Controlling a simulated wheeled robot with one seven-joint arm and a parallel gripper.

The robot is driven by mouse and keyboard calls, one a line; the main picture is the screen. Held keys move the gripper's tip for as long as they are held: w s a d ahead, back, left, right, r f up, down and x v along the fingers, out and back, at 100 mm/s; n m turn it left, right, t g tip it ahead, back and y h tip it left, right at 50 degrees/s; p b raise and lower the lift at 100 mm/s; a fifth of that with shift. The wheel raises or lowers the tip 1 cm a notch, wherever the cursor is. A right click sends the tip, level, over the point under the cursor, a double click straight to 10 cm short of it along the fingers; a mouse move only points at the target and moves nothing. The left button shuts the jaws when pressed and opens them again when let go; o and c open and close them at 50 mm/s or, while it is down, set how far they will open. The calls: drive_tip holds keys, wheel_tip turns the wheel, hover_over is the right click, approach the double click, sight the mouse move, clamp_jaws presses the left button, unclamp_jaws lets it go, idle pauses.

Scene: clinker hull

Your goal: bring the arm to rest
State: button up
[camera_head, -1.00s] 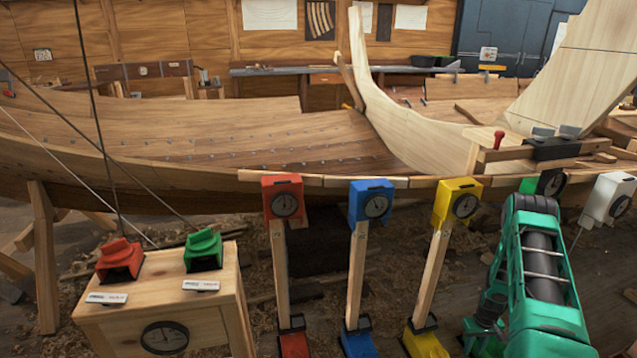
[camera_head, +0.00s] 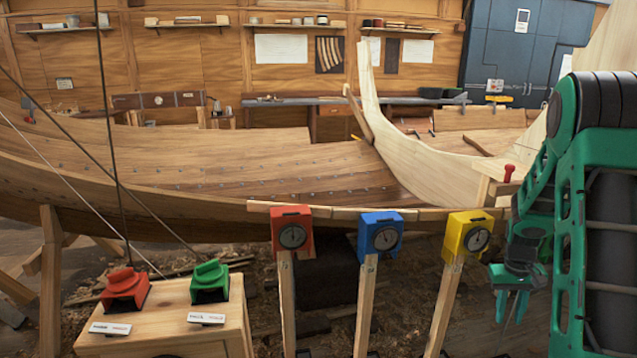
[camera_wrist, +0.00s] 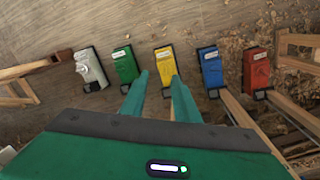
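My gripper (camera_head: 512,303) hangs at the right in the head view, below my raised green arm, with fingers pointing down. In the wrist view its two green fingers (camera_wrist: 160,80) stand apart with nothing between them, so it is open and empty. The fingertips show in front of a yellow piece (camera_wrist: 167,64) and a green piece (camera_wrist: 125,66) on the floor; whether they touch cannot be told there. In the head view the gripper is to the right of the yellow dial box (camera_head: 468,236) and apart from it.
A red dial box (camera_head: 291,230) and a blue one (camera_head: 380,234) stand on wooden posts before the hull (camera_head: 200,165). At lower left, a wooden box (camera_head: 165,335) carries a red piece (camera_head: 125,290) and a green piece (camera_head: 209,282). A white piece (camera_wrist: 90,68) lies left in the wrist view.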

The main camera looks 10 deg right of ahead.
drive_tip(key=s+a+r+m, duration=0.2)
drive_tip(key=s+a+r, duration=1.1)
drive_tip(key=s+r, duration=0.4)
drive_tip(key=s+a+r+y, duration=0.1)
drive_tip(key=s+a, duration=0.5)
drive_tip(key=s, duration=0.3)
drive_tip(key=shift+s+t, duration=0.3)
drive_tip(key=shift+s, duration=0.05)
drive_tip(key=shift+r, duration=0.1)
